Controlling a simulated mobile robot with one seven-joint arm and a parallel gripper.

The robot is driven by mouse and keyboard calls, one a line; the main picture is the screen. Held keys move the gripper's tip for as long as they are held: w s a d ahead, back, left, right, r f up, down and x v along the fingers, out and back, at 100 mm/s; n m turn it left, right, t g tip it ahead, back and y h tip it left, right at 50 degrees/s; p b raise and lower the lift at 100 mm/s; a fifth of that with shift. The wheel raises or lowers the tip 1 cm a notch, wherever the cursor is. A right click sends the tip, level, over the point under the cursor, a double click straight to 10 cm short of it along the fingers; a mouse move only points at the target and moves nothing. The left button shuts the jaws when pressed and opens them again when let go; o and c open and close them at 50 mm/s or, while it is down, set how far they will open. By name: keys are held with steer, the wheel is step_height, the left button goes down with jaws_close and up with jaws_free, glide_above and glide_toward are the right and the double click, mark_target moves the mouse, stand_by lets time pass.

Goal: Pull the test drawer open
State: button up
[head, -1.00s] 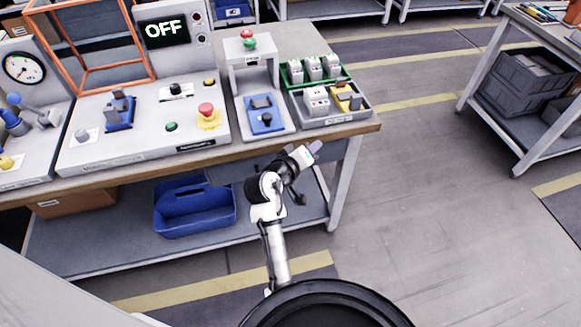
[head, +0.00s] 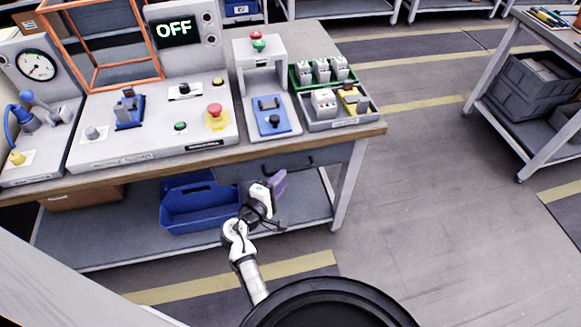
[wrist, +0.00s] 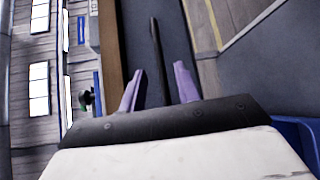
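The test drawer (head: 330,157) is a grey-blue front under the right end of the workbench top, and it looks shut. Its dark bar handle (head: 290,165) runs along the front. My gripper (head: 279,181), with purple fingers, is just below and in front of the handle in the head view. In the wrist view my gripper (wrist: 159,68) is open, with its two fingers apart. The dark handle bar (wrist: 155,45) shows between them against the drawer front (wrist: 138,30). I cannot tell whether the fingers touch or surround the bar.
The wooden bench top (head: 355,131) overhangs the drawer, and a bench leg (head: 349,185) stands to the right. A blue tote (head: 190,220) sits on the lower shelf behind my arm. The floor to the right is clear up to another bench (head: 535,165).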

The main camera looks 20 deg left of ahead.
mark_target(290, 170)
steer(key=p+x, duration=0.1)
steer(key=x, duration=0.5)
steer(key=shift+c, duration=0.2)
jaws_close()
